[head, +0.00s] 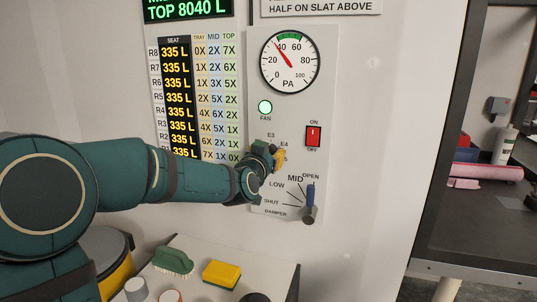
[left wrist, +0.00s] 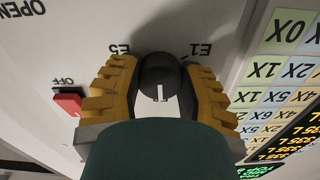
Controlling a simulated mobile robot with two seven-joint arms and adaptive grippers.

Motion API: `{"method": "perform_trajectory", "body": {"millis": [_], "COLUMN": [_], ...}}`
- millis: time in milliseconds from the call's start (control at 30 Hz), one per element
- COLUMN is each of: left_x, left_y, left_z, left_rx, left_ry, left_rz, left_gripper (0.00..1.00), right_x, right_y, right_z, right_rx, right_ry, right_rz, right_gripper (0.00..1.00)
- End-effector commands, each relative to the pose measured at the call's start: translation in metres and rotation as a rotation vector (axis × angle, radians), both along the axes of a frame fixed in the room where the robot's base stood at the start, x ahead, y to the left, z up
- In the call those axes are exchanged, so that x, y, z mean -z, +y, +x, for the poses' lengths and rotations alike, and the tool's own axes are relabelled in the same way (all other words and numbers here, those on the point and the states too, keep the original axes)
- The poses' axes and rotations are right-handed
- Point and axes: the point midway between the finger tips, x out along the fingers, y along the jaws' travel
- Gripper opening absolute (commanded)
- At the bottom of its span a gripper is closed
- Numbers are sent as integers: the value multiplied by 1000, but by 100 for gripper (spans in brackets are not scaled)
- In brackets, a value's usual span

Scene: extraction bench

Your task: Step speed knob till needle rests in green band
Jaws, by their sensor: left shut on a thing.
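The pressure gauge (head: 289,62) is on the white panel. Its red needle (head: 283,53) points up and left, close to the 40 mark, by the left end of the green band (head: 290,37). I cannot tell whether the tip is inside the band. The dark round speed knob (left wrist: 160,72) has a white pointer line and sits between E5 and E1 labels in the left wrist view. My left gripper (head: 276,158) is shut on the knob, with yellow fingers (left wrist: 160,78) on both sides. It hides most of the knob in the head view. My right gripper is not in view.
A red switch (head: 313,136) and a lit green fan lamp (head: 265,107) are above the knob. A green brush (head: 173,262) and yellow sponge (head: 221,274) lie on a ledge below.

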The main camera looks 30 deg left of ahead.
Motion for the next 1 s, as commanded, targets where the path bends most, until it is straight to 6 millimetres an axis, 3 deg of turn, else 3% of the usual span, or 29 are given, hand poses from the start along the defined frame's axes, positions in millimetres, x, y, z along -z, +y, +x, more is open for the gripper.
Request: {"method": "perform_trajectory", "body": {"millis": [567, 600, 667, 1000], "left_x": [2, 2, 2, 1], "left_y": [0, 0, 0, 0], "left_z": [0, 0, 0, -1], "left_rx": [1, 0, 0, 0], "left_ry": [12, 12, 11, 8], "left_rz": [29, 28, 28, 29], "left_gripper": [2, 51, 72, 72], "right_x": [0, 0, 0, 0], "right_y": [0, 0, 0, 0], "right_z": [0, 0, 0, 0], "right_rx": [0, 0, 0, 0], "right_ry": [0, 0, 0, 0], "right_rz": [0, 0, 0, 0], "right_gripper": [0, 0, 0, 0]}}
